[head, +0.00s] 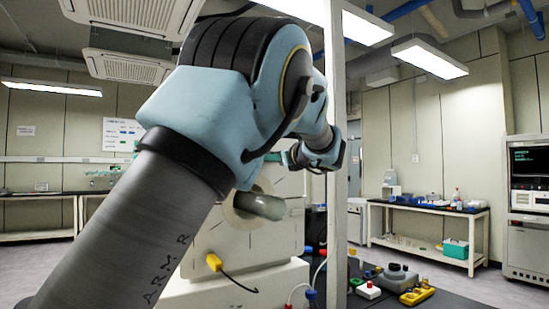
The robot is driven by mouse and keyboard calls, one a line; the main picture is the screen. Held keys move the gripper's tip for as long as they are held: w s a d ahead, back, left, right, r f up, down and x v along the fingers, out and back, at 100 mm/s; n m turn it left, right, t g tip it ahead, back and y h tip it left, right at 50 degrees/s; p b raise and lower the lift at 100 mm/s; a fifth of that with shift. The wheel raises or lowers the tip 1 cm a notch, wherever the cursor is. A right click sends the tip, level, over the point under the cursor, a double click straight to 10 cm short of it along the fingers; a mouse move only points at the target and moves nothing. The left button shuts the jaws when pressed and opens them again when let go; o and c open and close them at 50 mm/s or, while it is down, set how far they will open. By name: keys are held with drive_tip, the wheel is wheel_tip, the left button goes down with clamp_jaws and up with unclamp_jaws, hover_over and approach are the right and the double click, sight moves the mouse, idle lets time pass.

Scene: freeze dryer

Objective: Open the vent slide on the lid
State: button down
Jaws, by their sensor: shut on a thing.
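My arm fills the middle of the head view and reaches away to its wrist near the picture's centre. My gripper cannot be made out; it is hidden beyond the wrist and arm links. A cream machine (230,243), probably the freeze dryer, stands behind my arm on a white base (265,284). A pale, cloudy cylinder (262,206) sticks out from its front towards the right. I cannot make out the lid or the vent slide; my arm covers much of the machine.
A pale upright post (336,230) stands right of the machine. On the dark bench (400,299) are a grey device (397,275), a yellow piece (417,296) and a white box with a red top (368,290). A yellow plug (214,262) with a cable sits on the machine.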

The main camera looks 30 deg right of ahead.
idle(0.3)
drive_tip(key=a+b, duration=0.4)
drive_tip(key=a, duration=0.1)
drive_tip(key=shift+s+a, duration=0.15)
drive_tip(key=shift+s, duration=0.1)
drive_tip(key=shift+f, duration=0.1)
drive_tip(key=c, duration=0.7)
unclamp_jaws()
drive_tip(key=s+b, duration=0.1)
drive_tip(key=s, duration=0.2)
drive_tip(key=s+b, duration=0.1)
drive_tip(key=s, duration=0.3)
drive_tip(key=s+d+b, duration=0.1)
drive_tip(key=s, duration=0.3)
drive_tip(key=shift+b, duration=0.3)
